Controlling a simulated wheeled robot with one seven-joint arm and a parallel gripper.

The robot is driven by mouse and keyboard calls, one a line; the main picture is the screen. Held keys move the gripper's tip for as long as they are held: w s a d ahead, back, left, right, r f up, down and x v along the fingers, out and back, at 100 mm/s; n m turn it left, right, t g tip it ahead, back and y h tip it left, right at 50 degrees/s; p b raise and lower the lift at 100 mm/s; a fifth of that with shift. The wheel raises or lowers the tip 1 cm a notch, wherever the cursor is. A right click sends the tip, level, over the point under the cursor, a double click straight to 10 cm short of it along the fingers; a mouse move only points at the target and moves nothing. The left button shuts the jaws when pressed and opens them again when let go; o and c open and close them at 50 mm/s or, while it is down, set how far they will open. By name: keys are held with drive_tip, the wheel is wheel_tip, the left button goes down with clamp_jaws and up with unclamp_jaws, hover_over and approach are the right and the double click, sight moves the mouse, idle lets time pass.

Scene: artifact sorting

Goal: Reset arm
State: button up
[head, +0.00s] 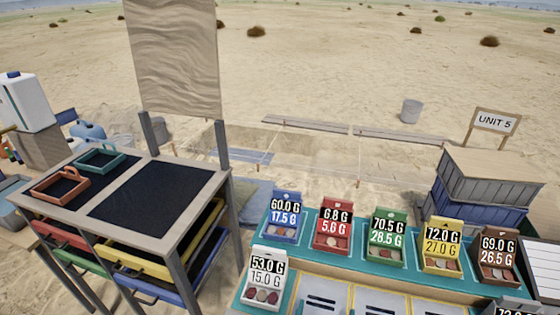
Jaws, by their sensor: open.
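My gripper and arm do not show in the head view. A teal-topped table (308,249) at the lower right bears a row of small boxes with weight labels. They are a blue box (285,230), a red box (331,238), a green box (384,250), a yellow box (440,260) and a brown box (498,271). A white box (262,295) stands nearer, at the left. Several boxes hold small round pieces.
A workbench (213,205) at the left has a black mat (150,203), a teal tray (101,160), a red-brown tray (60,187) and coloured drawers below. Stacked crates (480,208) stand at the right. Open sand lies beyond, with a metal bucket (411,111).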

drive_tip(key=s+a+f+n+y, duration=0.1)
drive_tip(key=s+a+f, duration=0.1)
drive_tip(key=s+a, duration=0.35)
drive_tip(key=s+a+f+n+y, duration=0.1)
drive_tip(key=s+a, duration=0.1)
drive_tip(key=s, duration=0.7)
drive_tip(key=s+a+r+t, duration=0.1)
drive_tip(key=s+a+r, duration=0.1)
drive_tip(key=s, duration=0.5)
drive_tip(key=s+a+r+t+y, duration=0.1)
drive_tip(key=s+a+r, duration=0.1)
drive_tip(key=s, duration=0.5)
drive_tip(key=shift+a+r+n, duration=0.2)
drive_tip(key=shift+a+n, duration=0.1)
drive_tip(key=shift+a, duration=0.2)
drive_tip(key=shift+s, duration=0.1)
